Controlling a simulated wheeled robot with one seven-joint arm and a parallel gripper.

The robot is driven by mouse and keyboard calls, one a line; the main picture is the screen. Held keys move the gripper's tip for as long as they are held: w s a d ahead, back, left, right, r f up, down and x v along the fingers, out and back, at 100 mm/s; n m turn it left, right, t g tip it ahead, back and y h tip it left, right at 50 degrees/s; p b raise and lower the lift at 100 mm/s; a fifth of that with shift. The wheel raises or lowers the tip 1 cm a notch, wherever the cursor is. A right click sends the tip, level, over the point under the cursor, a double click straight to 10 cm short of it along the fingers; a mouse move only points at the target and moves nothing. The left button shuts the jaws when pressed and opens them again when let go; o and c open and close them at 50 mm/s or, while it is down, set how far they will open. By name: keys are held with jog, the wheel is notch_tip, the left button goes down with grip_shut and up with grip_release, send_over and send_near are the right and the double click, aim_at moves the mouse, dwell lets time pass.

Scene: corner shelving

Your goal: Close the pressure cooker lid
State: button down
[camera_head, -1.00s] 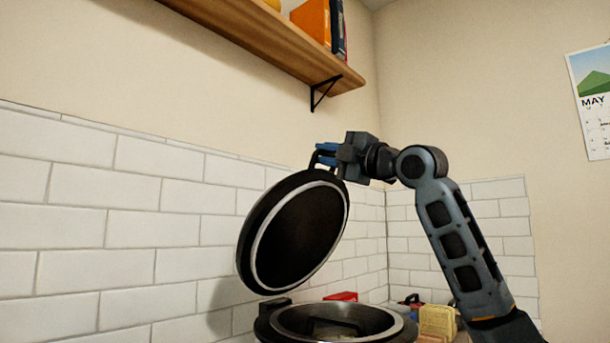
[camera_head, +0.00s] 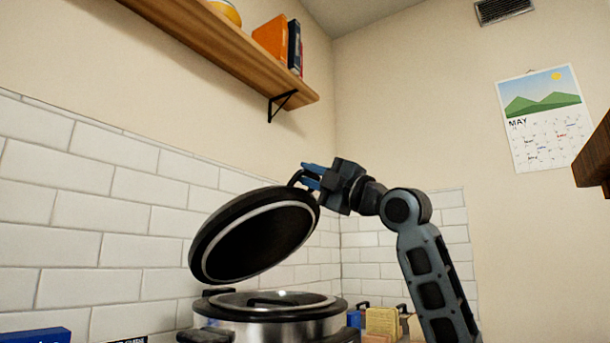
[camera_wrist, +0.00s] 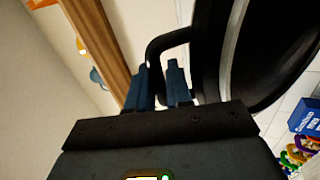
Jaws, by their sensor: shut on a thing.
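The pressure cooker (camera_head: 268,328) has a silver body and a black rim and stands low in the head view. Its dark round lid (camera_head: 255,235) with a grey ring is tilted open above the pot, higher on the right and lower on the left near the hinge. My gripper (camera_head: 308,178) is shut on the black handle at the lid's upper right edge. In the wrist view, my blue fingers (camera_wrist: 160,85) are at the black loop handle (camera_wrist: 165,48), with the lid (camera_wrist: 275,50) beside them. The pot's inside is mostly hidden.
A wooden shelf (camera_head: 215,42) with books (camera_head: 278,42) runs above on the left wall. A yellow box (camera_head: 382,322) and other small items stand right of the pot. A blue box (camera_head: 35,336) is at lower left. A shelf end (camera_head: 594,160) shows at far right.

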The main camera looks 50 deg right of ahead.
jog(key=s+f+b, duration=0.4)
jog(key=f+b, duration=0.5)
jog(key=f, duration=0.2)
jog(key=s+f+t+b, duration=0.1)
jog(key=s+f+b, duration=0.3)
jog(key=f+b, duration=0.6)
jog(key=shift+s+d+f, duration=0.2)
jog(key=shift+s+f, duration=0.1)
jog(key=shift+f, duration=0.1)
jog(key=shift+f, duration=0.1)
jog(key=c, duration=1.2)
grip_release()
jog(key=shift+v, duration=3.9)
